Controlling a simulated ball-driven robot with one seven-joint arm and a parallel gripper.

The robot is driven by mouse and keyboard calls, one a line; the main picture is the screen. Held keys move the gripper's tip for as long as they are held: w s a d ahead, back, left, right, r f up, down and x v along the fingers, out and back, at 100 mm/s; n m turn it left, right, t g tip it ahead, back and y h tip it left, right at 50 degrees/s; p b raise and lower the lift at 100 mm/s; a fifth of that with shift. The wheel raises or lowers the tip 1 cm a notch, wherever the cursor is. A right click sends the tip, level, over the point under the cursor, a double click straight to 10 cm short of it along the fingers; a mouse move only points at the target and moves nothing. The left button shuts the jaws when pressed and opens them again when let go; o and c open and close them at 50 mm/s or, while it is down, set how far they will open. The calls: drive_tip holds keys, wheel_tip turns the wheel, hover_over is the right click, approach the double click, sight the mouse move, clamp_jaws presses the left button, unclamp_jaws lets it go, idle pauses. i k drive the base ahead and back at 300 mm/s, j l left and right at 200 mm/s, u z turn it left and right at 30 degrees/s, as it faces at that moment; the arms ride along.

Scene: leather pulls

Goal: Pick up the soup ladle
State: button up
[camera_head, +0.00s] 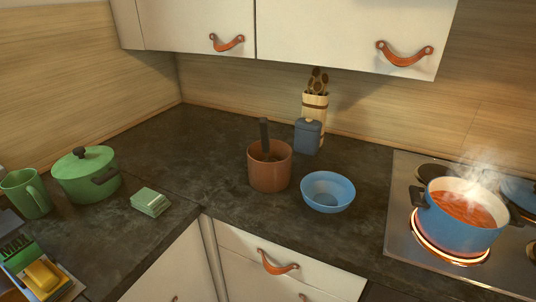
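A dark, flat handle (264,136) stands up out of a reddish-brown pot (269,178) near the middle of the counter. It may be the soup ladle; its lower end is hidden inside the pot, so I cannot tell its shape there. No other ladle is clear in this view. My gripper is not in view.
A blue bowl (328,191) stands right of the pot, with a blue lidded jar (307,136) and utensil holder (315,106) behind. A steaming blue pot (458,227) sits on a glowing burner (470,258). A green pot (87,176) stands left. Cabinets overhang the back.

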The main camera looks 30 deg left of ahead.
sight(263, 122)
drive_tip(key=u, duration=0.95)
